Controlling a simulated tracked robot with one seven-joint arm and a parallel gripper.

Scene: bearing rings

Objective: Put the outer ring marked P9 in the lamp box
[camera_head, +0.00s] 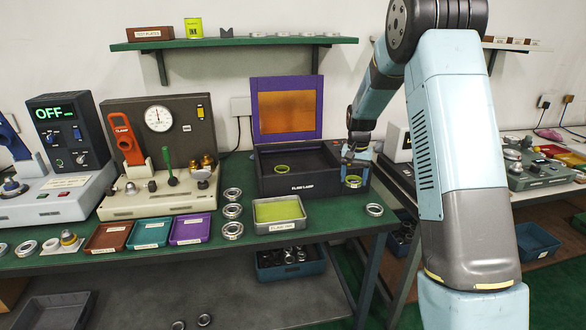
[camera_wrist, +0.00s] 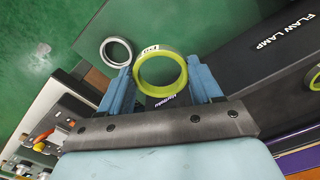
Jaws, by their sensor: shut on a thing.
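My gripper (camera_head: 350,160) is shut on a yellow-green ring (camera_head: 354,182), held at the right front corner of the black lamp box (camera_head: 300,186). In the wrist view the same ring (camera_wrist: 183,75) sits between the blue fingertips of my gripper (camera_wrist: 160,80). It carries a small white label whose marking is hard to read. The lamp box (camera_wrist: 255,68) is to its right there, marked FLAW LAMP. Its purple-framed lid with an orange window (camera_head: 287,112) stands open. Another yellow-green ring (camera_head: 282,168) lies inside the box, and part of it shows in the wrist view (camera_wrist: 314,78).
A grey tray of yellow-green liquid (camera_head: 279,224) stands in front of the lamp box. Several steel rings (camera_head: 232,211) lie left of it, and one (camera_head: 375,209) lies right of it near the bench edge. A gauge stand (camera_head: 160,140) and three coloured trays (camera_head: 149,232) are further left.

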